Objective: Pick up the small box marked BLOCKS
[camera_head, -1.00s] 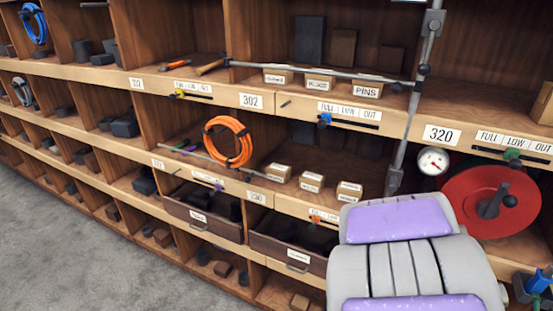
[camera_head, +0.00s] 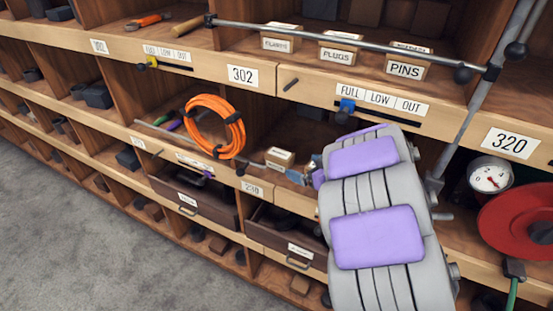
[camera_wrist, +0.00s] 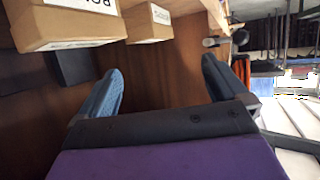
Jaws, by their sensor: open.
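Several small cardboard boxes with white labels stand on the shelves. A box on the middle shelf (camera_head: 279,158) shows in the head view, its label too small to read. Other boxes on that shelf are hidden behind my arm. I cannot tell which box is marked BLOCKS. My gripper (camera_head: 308,172) reaches into that middle bay, just right of the visible box. In the wrist view my gripper (camera_wrist: 162,68) is open and empty, its blue fingertips apart. A near box (camera_wrist: 75,28), its label partly cut off, and a farther box (camera_wrist: 148,22) lie beyond the fingers, apart from them.
Boxes marked PLUGS (camera_head: 340,47) and PINS (camera_head: 408,62) stand on the shelf above. A metal rail (camera_head: 350,39) crosses that shelf. An orange cable coil (camera_head: 214,126) hangs left. A gauge (camera_head: 490,175) and red reel (camera_head: 520,225) are right. Drawers (camera_head: 193,200) sit below.

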